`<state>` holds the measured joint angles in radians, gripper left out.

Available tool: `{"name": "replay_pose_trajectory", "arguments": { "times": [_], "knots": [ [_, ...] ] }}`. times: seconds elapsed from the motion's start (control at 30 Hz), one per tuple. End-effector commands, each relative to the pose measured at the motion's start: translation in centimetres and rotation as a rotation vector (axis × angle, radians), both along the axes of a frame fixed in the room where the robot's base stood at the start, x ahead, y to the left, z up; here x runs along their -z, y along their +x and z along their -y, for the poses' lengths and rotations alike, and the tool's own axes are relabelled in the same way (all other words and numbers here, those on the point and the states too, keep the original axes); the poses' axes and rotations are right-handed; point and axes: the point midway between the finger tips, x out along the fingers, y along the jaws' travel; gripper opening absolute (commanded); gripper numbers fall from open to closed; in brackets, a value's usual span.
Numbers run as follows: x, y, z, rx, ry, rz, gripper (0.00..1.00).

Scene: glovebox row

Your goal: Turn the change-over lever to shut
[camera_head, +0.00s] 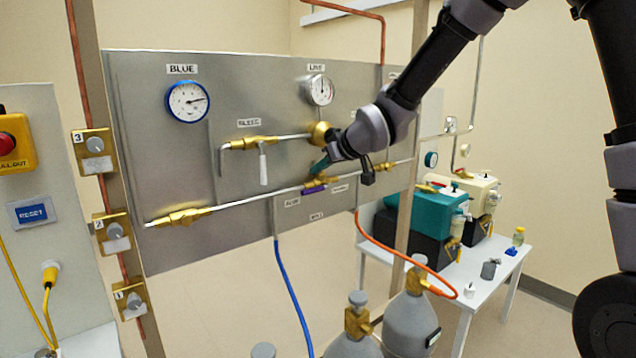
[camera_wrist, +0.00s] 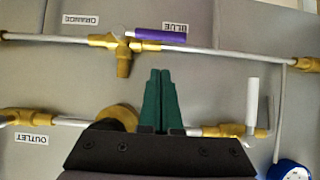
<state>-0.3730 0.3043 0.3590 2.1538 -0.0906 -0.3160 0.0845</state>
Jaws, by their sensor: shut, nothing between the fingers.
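The change-over lever is a purple handle (camera_head: 313,190) on a brass valve on the lower pipe of the grey panel. It also shows in the wrist view (camera_wrist: 160,37), where the picture is upside down. It lies along the pipe, on the side of the BLUE label (camera_wrist: 174,26), away from the ORANGE label (camera_wrist: 80,20). The brass valve body (camera_wrist: 123,58) is in clear view. My gripper (camera_wrist: 160,74) has green fingers pressed together with nothing between them. In the head view my gripper (camera_head: 318,168) is by the valve. In the wrist view a gap shows between fingertips and handle.
A white-handled BLEED valve (camera_head: 263,165) hangs left of my gripper. A blue-rimmed gauge (camera_head: 188,101) and a LINE gauge (camera_head: 319,90) are above. Grey gas cylinders (camera_head: 408,318) stand below, with blue (camera_head: 290,285) and orange (camera_head: 400,253) hoses. A white table (camera_head: 480,283) is at right.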

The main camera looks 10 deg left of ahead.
Motion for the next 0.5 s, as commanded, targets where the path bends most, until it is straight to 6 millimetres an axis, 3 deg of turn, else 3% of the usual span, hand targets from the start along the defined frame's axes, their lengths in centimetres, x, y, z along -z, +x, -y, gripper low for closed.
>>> {"name": "replay_pose_trajectory", "arguments": {
  "times": [0.2,0.5],
  "knots": [
    [3.1,0.3,-0.4,0.000,-0.001,-0.002,0.00],
    [3.9,0.5,-0.5,0.001,0.000,0.000,0.00]
  ]
}}
